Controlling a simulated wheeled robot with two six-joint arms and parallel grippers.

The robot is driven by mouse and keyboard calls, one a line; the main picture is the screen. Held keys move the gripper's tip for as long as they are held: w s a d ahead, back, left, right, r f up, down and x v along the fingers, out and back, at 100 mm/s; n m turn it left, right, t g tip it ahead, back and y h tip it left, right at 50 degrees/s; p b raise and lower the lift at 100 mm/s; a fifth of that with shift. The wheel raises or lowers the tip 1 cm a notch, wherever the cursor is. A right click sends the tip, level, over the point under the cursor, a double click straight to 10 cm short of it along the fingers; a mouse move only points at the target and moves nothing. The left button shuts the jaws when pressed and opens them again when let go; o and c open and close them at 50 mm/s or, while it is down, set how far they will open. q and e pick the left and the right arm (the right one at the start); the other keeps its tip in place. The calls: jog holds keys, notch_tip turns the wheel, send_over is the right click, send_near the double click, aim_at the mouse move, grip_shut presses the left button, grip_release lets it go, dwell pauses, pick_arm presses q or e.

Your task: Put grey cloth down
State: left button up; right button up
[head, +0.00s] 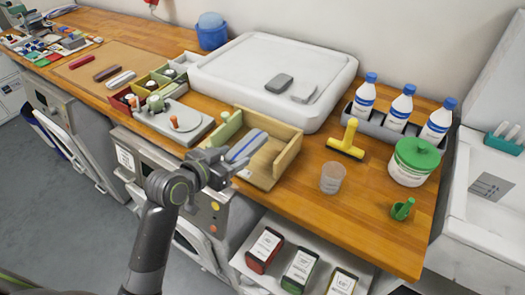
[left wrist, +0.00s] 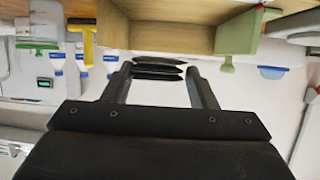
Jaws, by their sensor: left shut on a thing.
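My left gripper (head: 232,157) is shut on a folded, layered blue-grey cloth (head: 246,145). It holds the cloth over the open wooden box (head: 287,159). In the left wrist view the cloth's edge (left wrist: 158,68) looks dark between the two fingers. I cannot tell from these views whether the cloth touches the box. A dark grey folded piece (head: 279,83) and a light grey one (head: 303,91) lie on the large white tray (head: 235,77) behind. My right gripper is not in view.
A yellow squeegee (head: 346,141), a clear cup (head: 332,178), a green-lidded tub (head: 413,164) and white bottles (head: 401,107) stand to the right. A grey board with knobs (head: 172,124) is to the left.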

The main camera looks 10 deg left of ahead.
aim_at(247, 139)
pick_arm(q)
jog(key=w, duration=0.1)
jog(key=w+d, duration=0.1)
jog(key=w, duration=0.1)
jog(key=w+r, duration=0.1)
jog(key=w, duration=0.1)
jog(key=shift+d+b, duration=0.2)
jog(key=shift+b, duration=0.2)
jog(key=shift+w+d+r+n+y, duration=0.15)
jog(key=shift+w+r, duration=0.1)
jog(key=shift+w, duration=0.2)
jog(key=shift+w+r+n+y, duration=0.15)
jog(key=shift+w+r, duration=0.05)
jog(key=shift+w, duration=0.2)
jog(key=shift+w+d+f, duration=0.15)
jog(key=shift+w, duration=0.1)
notch_tip(247, 139, down, 5)
jog(key=shift+d+f, duration=0.1)
jog(key=shift+f, duration=0.05)
notch_tip(247, 139, down, 4)
jog(key=shift+f, duration=0.1)
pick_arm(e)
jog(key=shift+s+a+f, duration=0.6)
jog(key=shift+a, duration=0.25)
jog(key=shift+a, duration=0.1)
